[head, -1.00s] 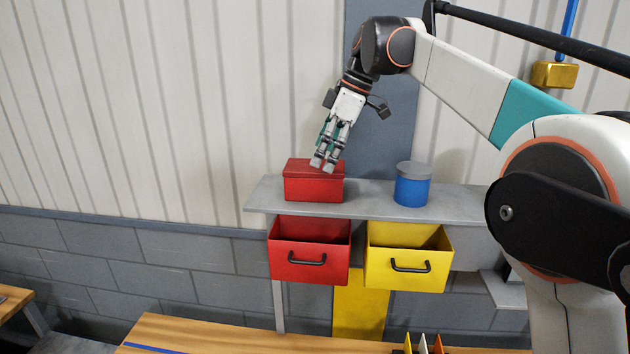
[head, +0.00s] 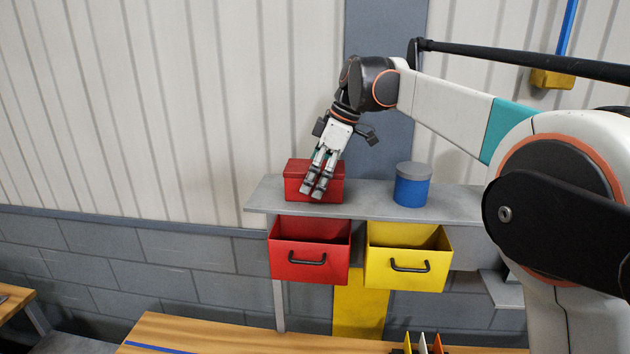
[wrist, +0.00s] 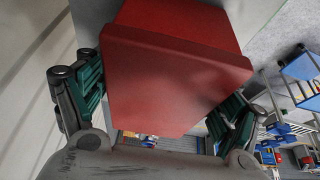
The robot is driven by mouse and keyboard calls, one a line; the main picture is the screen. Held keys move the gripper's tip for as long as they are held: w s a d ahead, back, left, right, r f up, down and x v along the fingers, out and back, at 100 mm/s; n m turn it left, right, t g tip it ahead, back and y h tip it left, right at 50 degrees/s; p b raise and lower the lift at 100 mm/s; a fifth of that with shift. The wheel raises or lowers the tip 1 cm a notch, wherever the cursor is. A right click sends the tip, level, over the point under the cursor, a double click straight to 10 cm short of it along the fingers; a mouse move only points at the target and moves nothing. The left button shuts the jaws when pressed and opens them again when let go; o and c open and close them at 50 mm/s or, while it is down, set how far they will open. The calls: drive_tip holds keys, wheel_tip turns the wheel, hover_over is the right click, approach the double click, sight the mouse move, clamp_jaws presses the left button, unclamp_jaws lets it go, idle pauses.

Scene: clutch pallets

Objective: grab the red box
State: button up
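The red box (head: 297,180), with a lid, sits on the grey shelf (head: 374,206) above the red drawer. My gripper (head: 318,190) reaches down from above, its fingers overlapping the box's front in the head view. In the wrist view, the red box (wrist: 175,75) fills the middle between the two green-padded fingers of my gripper (wrist: 160,102). The fingers are spread, one to each side of the box. Narrow gaps seem to show beside the pads, but I cannot tell whether either one touches. The box's far side is hidden.
A blue canister (head: 412,186) with a grey lid stands on the shelf to the right. The red drawer (head: 309,262) and yellow drawer (head: 406,268) hang open below. A wooden table (head: 230,335) is in front. The wall is close behind the shelf.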

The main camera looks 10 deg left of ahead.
drive_tip(key=c, duration=0.8)
drive_tip(key=shift+o, duration=0.2)
drive_tip(key=shift+r, duration=0.1)
